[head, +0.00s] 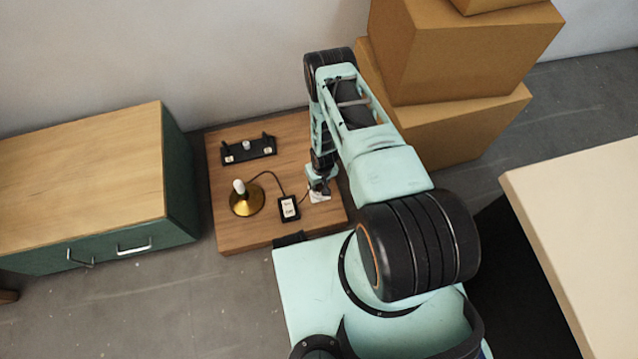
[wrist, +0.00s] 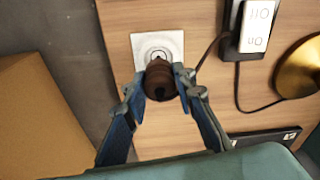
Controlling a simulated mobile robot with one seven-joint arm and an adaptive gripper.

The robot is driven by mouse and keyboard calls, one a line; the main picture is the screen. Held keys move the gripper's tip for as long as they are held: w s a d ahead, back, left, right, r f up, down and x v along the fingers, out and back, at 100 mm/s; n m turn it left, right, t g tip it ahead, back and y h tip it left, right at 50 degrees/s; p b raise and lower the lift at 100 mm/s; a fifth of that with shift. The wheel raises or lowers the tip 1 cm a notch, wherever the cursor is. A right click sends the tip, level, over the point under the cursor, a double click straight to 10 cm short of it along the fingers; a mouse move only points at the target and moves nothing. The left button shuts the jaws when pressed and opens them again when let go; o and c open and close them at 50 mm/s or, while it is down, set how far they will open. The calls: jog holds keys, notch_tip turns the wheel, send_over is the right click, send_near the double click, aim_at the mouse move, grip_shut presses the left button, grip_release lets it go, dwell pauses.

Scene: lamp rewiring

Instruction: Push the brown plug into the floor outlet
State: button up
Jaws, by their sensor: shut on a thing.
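The brown plug (wrist: 160,82) is between the two fingers of my gripper (wrist: 161,84) in the wrist view. My gripper is shut on it. The floor outlet is a white square plate (wrist: 174,42) with a round socket, just above the plug in that view. The plug overlaps the plate's lower edge and part of the socket. I cannot tell whether the plug touches the outlet or is above it. In the head view, my gripper (head: 319,187) is over the outlet plate (head: 322,197), near the wooden board's right side; the plug is not clear there.
A black switch box with a white face (head: 289,208) and a brass lamp base (head: 247,203) stand left of the outlet, joined by a dark cord. A black holder (head: 249,150) lies at the back of the board (head: 237,236). Cardboard boxes (head: 440,125) stand close right; a green cabinet (head: 180,195) stands left.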

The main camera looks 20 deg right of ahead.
aim_at(319, 188)
jog(key=shift+f, duration=0.15)
jog(key=shift+f+b, duration=1.85)
jog(key=shift+b, duration=0.25)
jog(key=shift+w+f+b, duration=0.1)
jog(key=shift+f+b, duration=0.25)
jog(key=shift+b, duration=0.4)
